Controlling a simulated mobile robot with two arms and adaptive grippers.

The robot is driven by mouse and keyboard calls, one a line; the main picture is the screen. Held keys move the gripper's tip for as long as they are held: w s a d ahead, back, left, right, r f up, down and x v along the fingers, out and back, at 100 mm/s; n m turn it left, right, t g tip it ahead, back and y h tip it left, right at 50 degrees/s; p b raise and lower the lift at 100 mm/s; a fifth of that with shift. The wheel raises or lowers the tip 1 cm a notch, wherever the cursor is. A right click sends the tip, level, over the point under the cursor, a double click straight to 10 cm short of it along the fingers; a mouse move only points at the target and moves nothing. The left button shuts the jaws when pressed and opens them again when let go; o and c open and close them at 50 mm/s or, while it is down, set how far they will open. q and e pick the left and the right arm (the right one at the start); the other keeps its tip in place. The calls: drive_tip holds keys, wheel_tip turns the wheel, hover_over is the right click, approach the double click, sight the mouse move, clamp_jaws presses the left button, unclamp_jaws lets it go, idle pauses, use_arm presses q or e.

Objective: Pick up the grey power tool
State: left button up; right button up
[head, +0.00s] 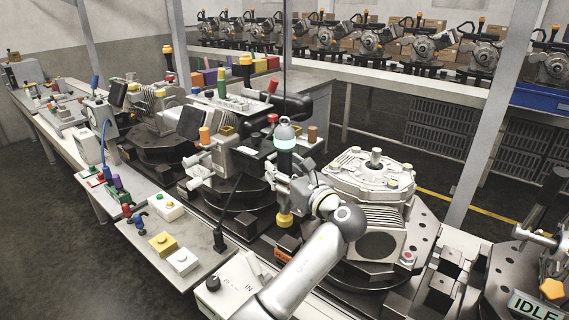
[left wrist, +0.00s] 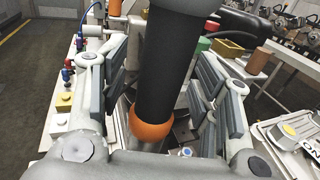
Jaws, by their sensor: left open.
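The power tool (head: 285,142) hangs upright from a thin cable in the middle of the head view. It has a grey top, a pale teal band, a dark body and a yellow-orange lower end. In the left wrist view its dark cylindrical body (left wrist: 166,65) and orange ring stand between the finger pads. My left gripper (head: 288,185) is at the tool's body, fingers open on either side of it. Gaps show between the pads and the body in the wrist view. The arm hides part of the tool's surroundings. My right gripper is not in view.
A large grey gearbox housing (head: 372,180) stands on a round fixture just right of the gripper. More fixtures with machine parts line the conveyor behind and left. A side table (head: 180,232) with yellow and white blocks stands at left. Open floor lies front left.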

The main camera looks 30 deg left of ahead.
use_arm(q)
drive_tip(key=shift+w+a, duration=0.15)
drive_tip(key=shift+a, duration=0.1)
drive_tip(key=shift+d, duration=0.15)
drive_tip(key=c, duration=0.5)
clamp_jaws()
drive_tip(key=shift+r, duration=0.1)
